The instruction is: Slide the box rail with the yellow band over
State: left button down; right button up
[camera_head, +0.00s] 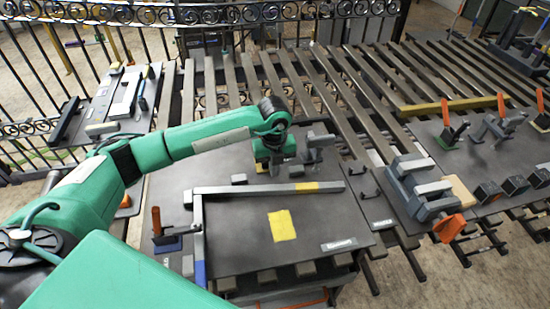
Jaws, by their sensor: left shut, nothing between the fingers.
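A long grey box rail (250,189) with a yellow band (307,186) lies across the dark plate (240,245) in the head view. At its left end it meets another grey bar (198,230), which runs toward the front and has a blue end. A yellow square (282,225) is on the plate in front of the rail. My left gripper (274,165) points down just behind the rail, left of the yellow band. It is shut and empty; whether it touches the rail I cannot tell. My right gripper is not in view.
A grey clamp-like fixture (312,150) stands close to my left gripper on its right. A clamp with an orange handle (157,222) is at the plate's left. A larger grey vise (418,185) stands at the right. The plate around the yellow square is clear.

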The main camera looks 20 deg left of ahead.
aim_at(277, 189)
pick_arm(q)
jog(key=shift+f+p, duration=0.45)
jog(key=shift+f, duration=1.95)
jog(key=s+d, duration=0.2)
jog(key=shift+s, duration=0.3)
